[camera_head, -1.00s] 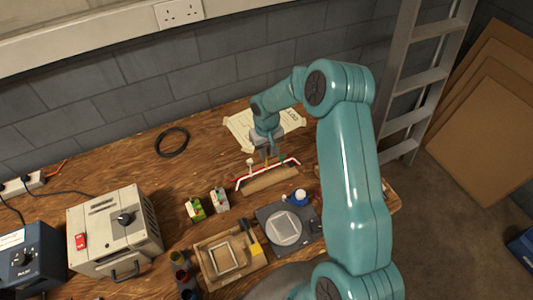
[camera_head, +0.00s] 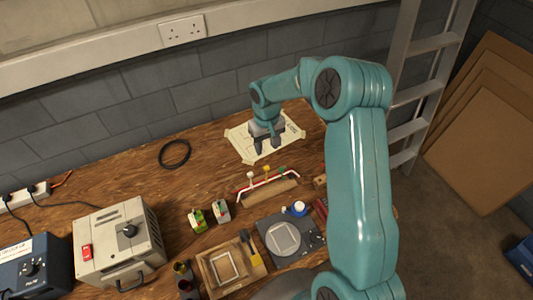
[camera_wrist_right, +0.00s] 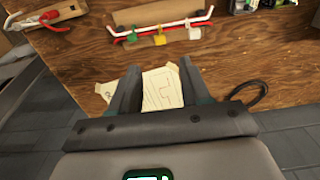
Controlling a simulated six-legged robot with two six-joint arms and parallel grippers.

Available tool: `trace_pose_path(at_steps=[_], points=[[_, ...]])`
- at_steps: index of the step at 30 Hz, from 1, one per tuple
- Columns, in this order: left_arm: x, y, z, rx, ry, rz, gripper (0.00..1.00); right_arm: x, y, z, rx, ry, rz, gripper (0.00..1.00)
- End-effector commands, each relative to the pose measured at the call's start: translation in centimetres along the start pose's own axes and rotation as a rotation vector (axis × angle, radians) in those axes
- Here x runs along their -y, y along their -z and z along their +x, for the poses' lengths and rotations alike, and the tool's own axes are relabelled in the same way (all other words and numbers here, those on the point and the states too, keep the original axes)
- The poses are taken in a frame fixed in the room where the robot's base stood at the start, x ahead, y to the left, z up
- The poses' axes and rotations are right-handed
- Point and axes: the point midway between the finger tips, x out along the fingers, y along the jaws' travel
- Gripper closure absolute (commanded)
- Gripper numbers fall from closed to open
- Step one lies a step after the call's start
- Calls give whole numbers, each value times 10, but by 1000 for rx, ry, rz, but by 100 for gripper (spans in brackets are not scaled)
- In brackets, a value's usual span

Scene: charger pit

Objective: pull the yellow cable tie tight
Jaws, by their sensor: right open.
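The yellow cable tie (camera_head: 267,171) is on the red and white cable bundle (camera_head: 241,189), which runs along a wooden block (camera_head: 270,190). In the wrist view the yellow tie (camera_wrist_right: 160,39) sits between a green tie (camera_wrist_right: 132,37) and a white tie (camera_wrist_right: 194,33). How tightly it grips the cables cannot be told. My right gripper (camera_head: 267,145) is open and empty, apart from the tie on its wall side, over a paper sheet (camera_head: 240,140). Its two fingers (camera_wrist_right: 160,72) also show in the wrist view. My left gripper is not in view.
A black cable ring (camera_head: 174,154) lies at the back left. Small connectors (camera_head: 197,219), a wooden tray (camera_head: 210,277) and a dark plate with a round disc (camera_head: 284,238) are nearer the front. A grey power unit (camera_head: 110,245) stands at left. Bare bench lies left of the block.

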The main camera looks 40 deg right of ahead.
Motion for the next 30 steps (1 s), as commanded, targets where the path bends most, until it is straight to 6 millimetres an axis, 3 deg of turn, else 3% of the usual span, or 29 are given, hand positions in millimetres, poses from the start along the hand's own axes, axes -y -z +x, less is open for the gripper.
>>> trace_pose_path(at_steps=[4, 10, 30], points=[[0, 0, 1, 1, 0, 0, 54, 0, 1, -32, -4, 0, 1, 53], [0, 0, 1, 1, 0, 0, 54, 0, 0, -56, -1, 1, 0, 53], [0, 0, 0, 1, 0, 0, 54, 0, 0, -60, 0, 1, 1, 53]])
